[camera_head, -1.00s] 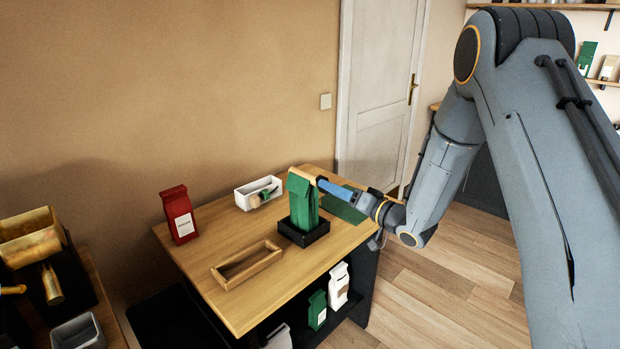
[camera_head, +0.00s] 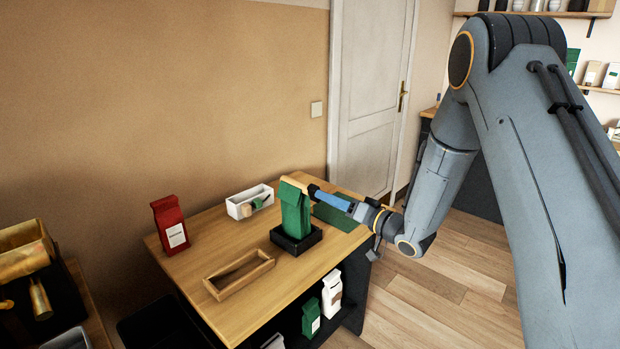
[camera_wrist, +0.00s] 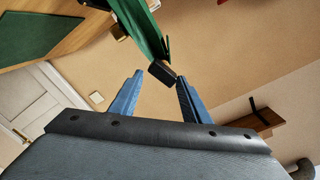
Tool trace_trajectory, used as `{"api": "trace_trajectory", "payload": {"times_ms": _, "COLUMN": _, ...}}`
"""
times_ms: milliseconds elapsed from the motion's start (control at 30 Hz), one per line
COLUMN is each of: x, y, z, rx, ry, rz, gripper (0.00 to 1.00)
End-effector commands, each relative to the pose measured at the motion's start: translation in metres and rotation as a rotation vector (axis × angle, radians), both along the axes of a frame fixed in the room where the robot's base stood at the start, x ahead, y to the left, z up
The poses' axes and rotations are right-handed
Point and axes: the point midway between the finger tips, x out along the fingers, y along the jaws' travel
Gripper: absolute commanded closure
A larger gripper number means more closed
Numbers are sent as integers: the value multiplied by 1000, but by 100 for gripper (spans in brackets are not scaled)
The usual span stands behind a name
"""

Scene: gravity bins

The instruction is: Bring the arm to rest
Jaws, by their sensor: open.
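A red bag (camera_head: 170,225), a white box (camera_head: 232,210) holding small tools, an empty wooden tray (camera_head: 238,288) and a green mat (camera_head: 338,217) are on the table (camera_head: 215,310). More bags stand on the shelf below. Open floor (camera_head: 440,280) lies to the right.

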Motion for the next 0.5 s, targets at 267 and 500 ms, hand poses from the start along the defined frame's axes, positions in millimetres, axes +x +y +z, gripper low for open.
{"api": "trace_trajectory", "payload": {"times_ms": 267, "x": 6, "y": -64, "z": 1, "rx": -360, "ry": 76, "rz": -259, "gripper": 57}}
{"api": "trace_trajectory", "payload": {"times_ms": 500, "x": -62, "y": -152, "z": -13, "rx": -747, "ry": 331, "rz": -437, "gripper": 57}}
